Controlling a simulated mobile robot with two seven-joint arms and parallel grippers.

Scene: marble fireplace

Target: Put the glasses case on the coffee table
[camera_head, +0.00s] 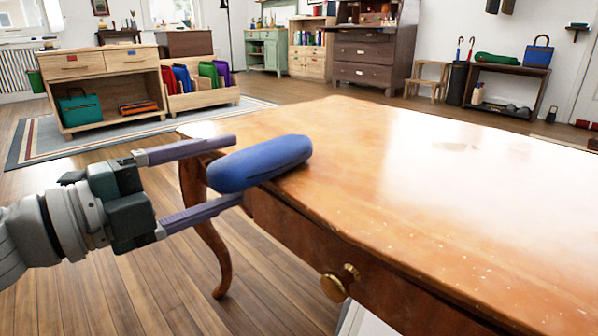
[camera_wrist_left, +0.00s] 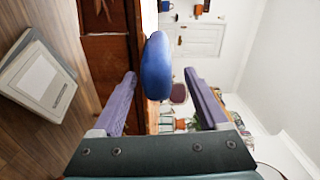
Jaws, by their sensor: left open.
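The glasses case (camera_head: 262,161) is a blue, rounded, elongated case at the left edge of the coffee table. Its near end sticks out past the edge; its far end appears to lie on the top. The coffee table (camera_head: 400,170) has a glossy orange-brown wooden top, a brass-knobbed drawer and curved legs. My left gripper (camera_head: 238,168) is open, with one finger on each side of the case's near end and gaps visible. In the left wrist view the case (camera_wrist_left: 157,68) stands between and just beyond the fingertips (camera_wrist_left: 160,74). My right gripper is not in view.
Most of the table top is bare. A wooden shelf unit (camera_head: 105,85) with a teal bag stands on the rug at the back left. A dark cabinet (camera_head: 370,50) and a low dark table (camera_head: 507,88) stand by the far wall.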

